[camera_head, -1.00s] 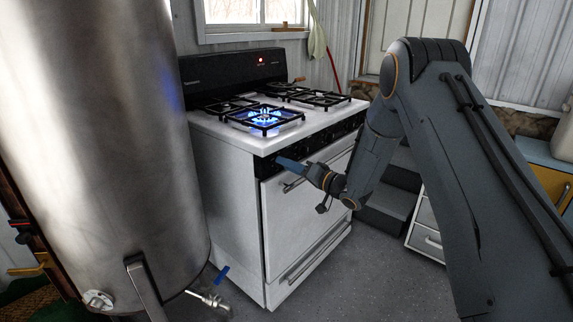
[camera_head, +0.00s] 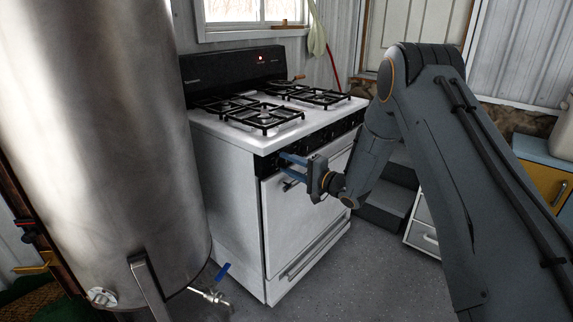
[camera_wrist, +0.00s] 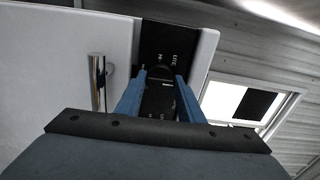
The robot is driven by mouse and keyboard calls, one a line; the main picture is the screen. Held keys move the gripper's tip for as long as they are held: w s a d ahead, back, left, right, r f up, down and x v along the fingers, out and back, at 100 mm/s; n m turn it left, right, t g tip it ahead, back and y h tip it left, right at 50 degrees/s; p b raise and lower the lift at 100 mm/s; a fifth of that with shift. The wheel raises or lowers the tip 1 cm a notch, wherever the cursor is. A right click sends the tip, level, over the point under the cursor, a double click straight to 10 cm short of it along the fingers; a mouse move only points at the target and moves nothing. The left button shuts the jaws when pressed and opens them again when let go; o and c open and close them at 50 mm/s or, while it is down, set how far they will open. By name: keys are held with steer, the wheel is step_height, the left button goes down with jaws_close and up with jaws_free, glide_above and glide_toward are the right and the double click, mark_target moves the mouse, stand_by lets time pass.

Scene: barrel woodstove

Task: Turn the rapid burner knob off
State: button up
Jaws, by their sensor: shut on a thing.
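The white stove (camera_head: 225,185) has a black front control panel (camera_head: 330,133) below its cooktop. My gripper (camera_head: 283,159) reaches the left end of this panel with its blue fingers. In the wrist view my gripper (camera_wrist: 161,76) has one finger on each side of a dark round knob (camera_wrist: 161,71) and is shut on it. White markings show on the panel around the knob. The front left burner (camera_head: 264,118) shows no flame. In the head view the knob is hidden by the fingers.
The oven door handle (camera_wrist: 98,82) is near my fingers. Dark steps (camera_head: 385,208) and drawers stand to the right. Grey floor lies open in front.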

steer(key=shift+w+d, duration=0.1)
steer(key=shift+d, duration=0.15)
stand_by(0.3)
steer(key=o, duration=1.1)
steer(key=shift+d, duration=0.1)
steer(key=shift+c, duration=0.2)
steer(key=shift+a, duration=0.25)
steer(key=shift+d, duration=0.25)
steer(key=v, duration=0.7)
steer(key=shift+s+b, duration=0.3)
steer(key=shift+d, duration=0.1)
